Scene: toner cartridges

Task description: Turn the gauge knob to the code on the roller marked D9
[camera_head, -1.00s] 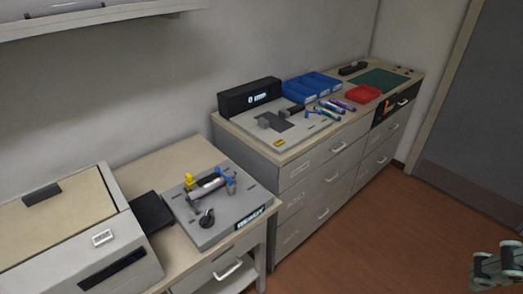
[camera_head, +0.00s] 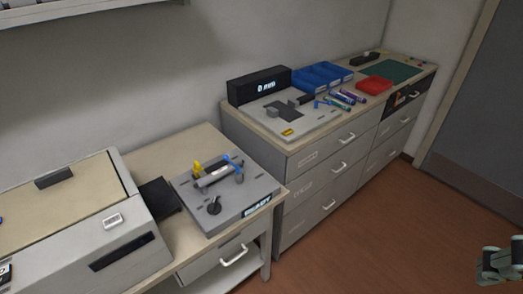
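A grey gauge fixture (camera_head: 226,222) sits on the low table at the centre-left. It has a black knob (camera_head: 214,206) at its front left, and a yellow part (camera_head: 197,168) and a blue part (camera_head: 233,160) on top. A roller-like bar (camera_head: 214,177) lies across the fixture; I cannot read any mark on it. A display on the fixture's front face (camera_head: 257,206) shows blurred text. Several rollers with coloured ends (camera_head: 340,98) lie on the far counter; their marks are too small to read. My gripper (camera_head: 500,260) is partly visible at the lower right, away from everything.
A black display box (camera_head: 259,86) reading "0 mm" stands behind a grey plate (camera_head: 309,123) on the drawer counter. Blue bins (camera_head: 322,75), a red tray (camera_head: 374,84) and a green mat (camera_head: 390,70) are farther back. A grey printer (camera_head: 84,227) stands at left. The floor (camera_head: 375,235) is clear.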

